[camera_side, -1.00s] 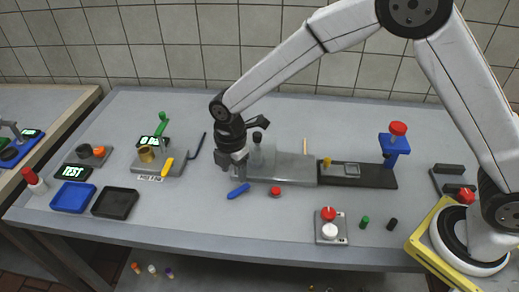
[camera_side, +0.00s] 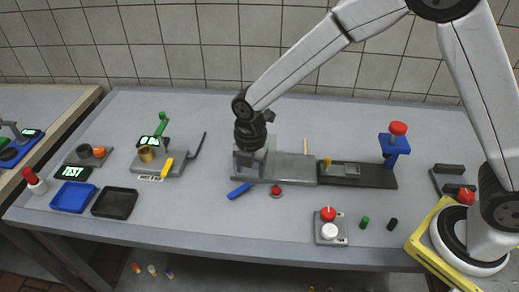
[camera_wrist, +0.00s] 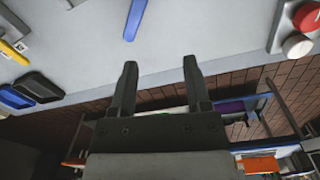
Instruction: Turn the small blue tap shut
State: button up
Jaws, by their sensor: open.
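A small blue bar-shaped handle (camera_side: 239,190) shows at the front left of the grey block (camera_side: 288,167). It is the likeliest blue tap, but I cannot tell its fitting clearly. It also shows at the top of the wrist view (camera_wrist: 134,20), ahead of the fingers. My gripper (camera_side: 246,160) is over the left end of the grey block, behind the handle in the side view. In the wrist view my gripper (camera_wrist: 160,64) has two dark fingers apart with nothing between them. They appear clear of the handle. My gripper hides the block's left end.
A red button (camera_side: 276,190) sits right of the handle. A grey box with red and white knobs (camera_side: 329,231) stands front right. A yellow handle (camera_side: 167,168), a blue tray (camera_side: 72,197) and a black tray (camera_side: 115,202) are left. The front table strip is largely clear.

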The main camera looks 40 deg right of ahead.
aim_at(233, 193)
jog(key=w+a+m, duration=0.1)
jog(key=m, duration=0.1)
jog(key=w+a+m, duration=0.1)
jog(key=m, duration=0.1)
jog(key=w+a+f+m, duration=0.1)
jog(key=m, duration=0.1)
jog(key=shift+w+a, duration=0.2)
dwell(0.4)
jog(key=shift+f, duration=3.85)
grip_shut()
